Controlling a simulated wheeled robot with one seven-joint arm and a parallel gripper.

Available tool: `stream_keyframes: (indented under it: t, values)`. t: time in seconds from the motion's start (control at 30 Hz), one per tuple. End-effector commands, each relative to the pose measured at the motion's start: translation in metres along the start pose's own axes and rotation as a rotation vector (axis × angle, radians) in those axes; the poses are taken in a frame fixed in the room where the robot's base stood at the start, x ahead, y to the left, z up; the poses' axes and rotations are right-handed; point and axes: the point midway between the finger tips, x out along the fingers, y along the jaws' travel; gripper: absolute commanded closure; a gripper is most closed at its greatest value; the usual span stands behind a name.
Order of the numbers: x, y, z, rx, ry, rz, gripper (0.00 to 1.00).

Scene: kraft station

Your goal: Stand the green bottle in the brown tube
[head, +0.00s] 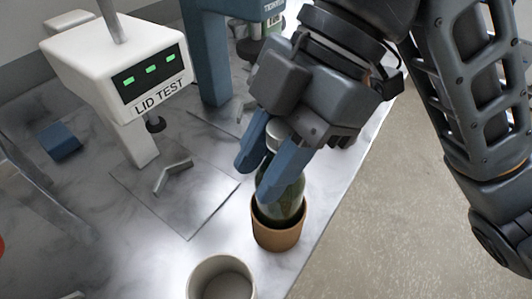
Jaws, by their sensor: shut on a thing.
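The green bottle (282,200) has a grey cap and stands about upright. Its lower end is inside the open top of the brown tube (278,236), near the right edge of the table. The tube's wall hides the bottle's base, so I cannot tell whether it touches the bottom. My gripper (266,168) comes from above, with its blue fingers shut on the bottle near its neck.
A pale empty cup (221,280) stands in front of the tube, to the left. A white lid test machine (118,62) and a blue stand (212,55) are behind. A small blue block (60,142) lies at left. The table (110,225) has clear room at left.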

Motion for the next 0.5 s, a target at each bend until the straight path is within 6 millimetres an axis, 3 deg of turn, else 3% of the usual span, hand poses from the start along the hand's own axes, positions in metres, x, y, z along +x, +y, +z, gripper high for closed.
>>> stream_keyframes:
  t: [0.5]
  values:
    - [0.0091,0.0001,0.0056,-0.001,0.0,0.001,1.0]
